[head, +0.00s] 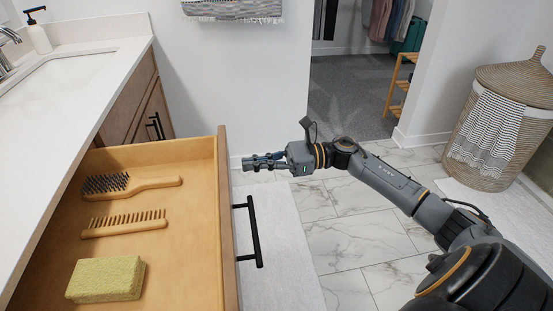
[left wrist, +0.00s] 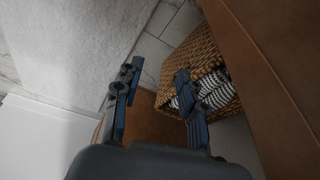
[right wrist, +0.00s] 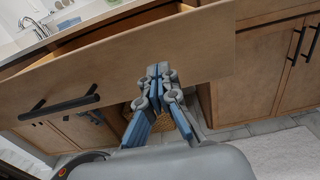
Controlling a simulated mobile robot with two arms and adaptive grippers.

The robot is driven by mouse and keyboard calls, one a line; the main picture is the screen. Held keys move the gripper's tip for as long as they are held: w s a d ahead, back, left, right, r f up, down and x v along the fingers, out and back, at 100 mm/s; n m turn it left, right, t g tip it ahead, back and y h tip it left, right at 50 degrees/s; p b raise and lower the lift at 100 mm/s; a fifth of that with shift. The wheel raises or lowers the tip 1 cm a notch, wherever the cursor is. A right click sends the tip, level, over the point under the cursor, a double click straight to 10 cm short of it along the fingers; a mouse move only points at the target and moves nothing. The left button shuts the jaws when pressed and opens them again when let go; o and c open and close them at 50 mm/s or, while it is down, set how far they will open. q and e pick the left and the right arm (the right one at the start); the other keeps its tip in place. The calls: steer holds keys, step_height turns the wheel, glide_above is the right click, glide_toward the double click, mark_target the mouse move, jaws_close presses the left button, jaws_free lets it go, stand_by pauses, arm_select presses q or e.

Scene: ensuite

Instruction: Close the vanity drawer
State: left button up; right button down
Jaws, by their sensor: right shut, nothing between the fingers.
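The vanity drawer (head: 222,215) is pulled well out in the head view, with a black bar handle (head: 255,230) on its front. My right gripper (head: 262,162) is shut and empty, on the outer side of the drawer front near its far end. In the right wrist view, its fingertips (right wrist: 158,72) overlap the wooden drawer front (right wrist: 130,65), to the right of the handle (right wrist: 58,106); contact cannot be told. My left gripper (left wrist: 155,90) is open and empty in the left wrist view, above a woven basket (left wrist: 200,62). The head view does not show it.
The drawer holds a bristle brush (head: 130,185), a wooden comb (head: 125,225) and a yellow-green sponge (head: 105,278). The white countertop (head: 90,90) is at left. A pale rug (head: 275,250) lies beside the drawer. A tall laundry basket (head: 500,120) stands at far right.

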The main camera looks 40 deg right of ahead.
mark_target(97, 182)
arm_select(q)
steer(key=shift+f, duration=0.55)
arm_select(e)
steer(key=shift+x, duration=1.4)
